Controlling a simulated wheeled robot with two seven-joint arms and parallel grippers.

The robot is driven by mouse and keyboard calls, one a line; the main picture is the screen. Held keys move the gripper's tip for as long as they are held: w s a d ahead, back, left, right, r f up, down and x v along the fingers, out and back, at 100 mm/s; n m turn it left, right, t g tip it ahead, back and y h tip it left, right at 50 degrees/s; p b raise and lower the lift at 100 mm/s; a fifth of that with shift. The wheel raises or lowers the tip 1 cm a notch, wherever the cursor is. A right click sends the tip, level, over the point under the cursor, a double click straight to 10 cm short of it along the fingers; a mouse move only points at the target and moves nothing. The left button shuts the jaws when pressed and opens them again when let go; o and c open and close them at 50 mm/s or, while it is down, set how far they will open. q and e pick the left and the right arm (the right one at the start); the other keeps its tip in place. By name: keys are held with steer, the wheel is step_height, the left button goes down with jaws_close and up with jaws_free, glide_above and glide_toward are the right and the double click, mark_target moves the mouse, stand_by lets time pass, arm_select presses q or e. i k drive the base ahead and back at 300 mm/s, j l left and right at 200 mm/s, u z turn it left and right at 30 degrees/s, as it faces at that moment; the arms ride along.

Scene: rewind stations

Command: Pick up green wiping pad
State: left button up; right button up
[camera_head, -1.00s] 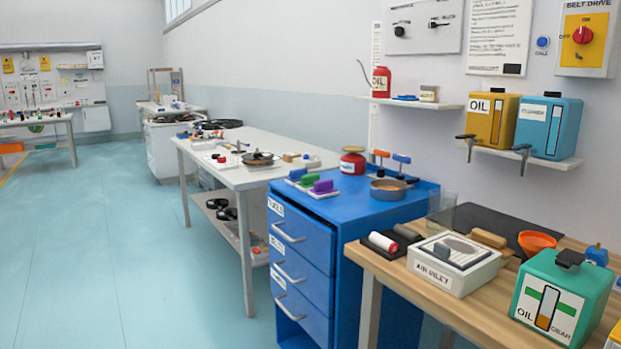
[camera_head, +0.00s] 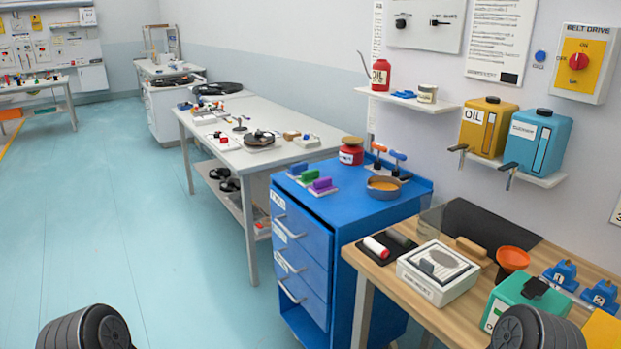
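The green wiping pad (camera_head: 304,176) sits on top of the blue drawer cabinet (camera_head: 368,207), near its left edge. The pads look like small blocks on light bases; fine detail is too small to tell. Neither of my grippers shows. Only dark rounded parts of my arms show at the bottom left and bottom right corners, well apart from the cabinet.
On the cabinet also stand a red can (camera_head: 351,151) and a tan pan (camera_head: 383,187). A wooden bench (camera_head: 450,313) with an air inlet box (camera_head: 437,272) adjoins at right. A white table (camera_head: 250,169) stands behind. The floor (camera_head: 150,230) at left is clear.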

mark_target(308, 177)
steer(key=i+j+z, duration=0.1)
steer(key=z, duration=1.25)
steer(key=j+z, duration=0.25)
steer(key=j, duration=0.2)
steer(key=j+z, duration=0.3)
steer(key=j, duration=0.15)
steer(key=j+z, duration=0.25)
steer(key=j, duration=0.2)
steer(key=k+j+z, duration=0.15)
steer(key=j+z, duration=0.15)
steer(key=k+j+z, duration=0.25)
steer(key=j, duration=0.25)
steer(key=j+z, duration=0.25)
steer(key=j, duration=0.15)
steer(key=k+j, duration=0.25)
steer(key=j, duration=0.25)
steer(key=k+j+z, duration=0.1)
steer(key=k+j, duration=0.2)
steer(key=j, duration=0.15)
steer(key=k+j, duration=0.25)
steer(key=j, duration=0.25)
steer(key=k+j, duration=0.3)
steer(key=j, duration=0.15)
steer(key=k+j+z, duration=0.1)
steer(key=k+j, duration=0.15)
steer(key=j, duration=0.2)
